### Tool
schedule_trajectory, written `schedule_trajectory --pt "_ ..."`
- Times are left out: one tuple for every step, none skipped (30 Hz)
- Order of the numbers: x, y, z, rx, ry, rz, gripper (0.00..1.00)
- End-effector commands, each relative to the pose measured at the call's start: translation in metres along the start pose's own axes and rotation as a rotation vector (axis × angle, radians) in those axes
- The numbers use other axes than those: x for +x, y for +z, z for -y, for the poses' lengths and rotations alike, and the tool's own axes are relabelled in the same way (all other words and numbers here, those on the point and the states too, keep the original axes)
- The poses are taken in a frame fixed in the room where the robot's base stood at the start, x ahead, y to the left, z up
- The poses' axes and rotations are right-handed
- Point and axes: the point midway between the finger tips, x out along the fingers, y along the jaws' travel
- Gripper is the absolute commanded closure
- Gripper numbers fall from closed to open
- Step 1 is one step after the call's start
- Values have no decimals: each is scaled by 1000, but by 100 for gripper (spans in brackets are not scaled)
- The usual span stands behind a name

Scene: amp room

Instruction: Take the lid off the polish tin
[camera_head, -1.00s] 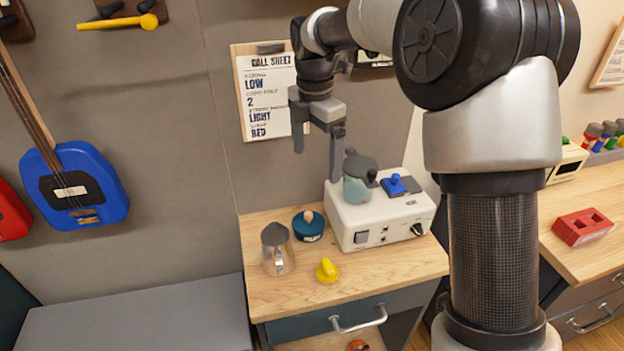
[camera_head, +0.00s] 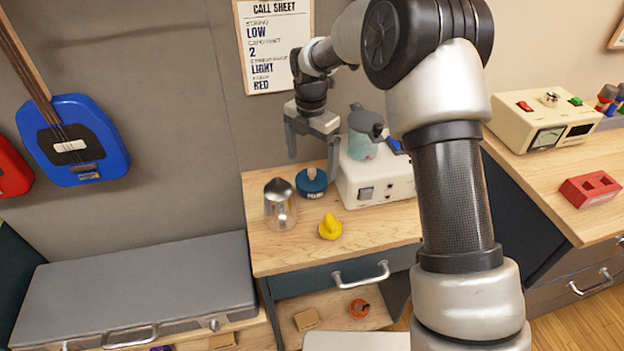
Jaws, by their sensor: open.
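The polish tin (camera_head: 312,189) is a round dark-blue tin with lettering on its side, on the wooden worktop. Its lid (camera_head: 311,174) is on it and carries a tan knob. My gripper (camera_head: 312,168) is open, fingers pointing down, over the tin in the picture. One finger is left of the knob and the other to its right, near the white box. I cannot tell how far the fingertips are above or behind the lid. Nothing is between the fingers that I can see gripped.
A yellow knob-like object (camera_head: 330,228) lies in front. A white appliance (camera_head: 375,182) bearing a teal pot (camera_head: 362,145) stands close right. A grey case (camera_head: 135,285) lies at lower left. The worktop's front right is clear.

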Motion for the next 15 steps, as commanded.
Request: schedule_trajectory --pt "2 0 0 0 -1 0 7" --pt "4 1 0 0 -1 -1 7" --pt "7 1 -1 0 -2 -1 7" --pt "10 2 -1 0 -2 -1 7" --pt "14 3 -2 0 -3 -1 7" --pt "19 4 -2 -1 -3 -1 7" --pt "24 5 -3 0 -3 -2 7" --pt "29 6 -4 0 -3 -2 7" --pt "35 8 -5 1 -2 -1 7" --pt "40 8 -4 1 -2 -2 7" --pt "44 8 -4 1 -2 -2 7" --pt "48 7 -4 1 0 -2 7" --pt "50 7 -5 1 1 -1 7" --pt "52 7 -5 1 1 -1 7" --pt "52 8 -5 1 2 -1 7"
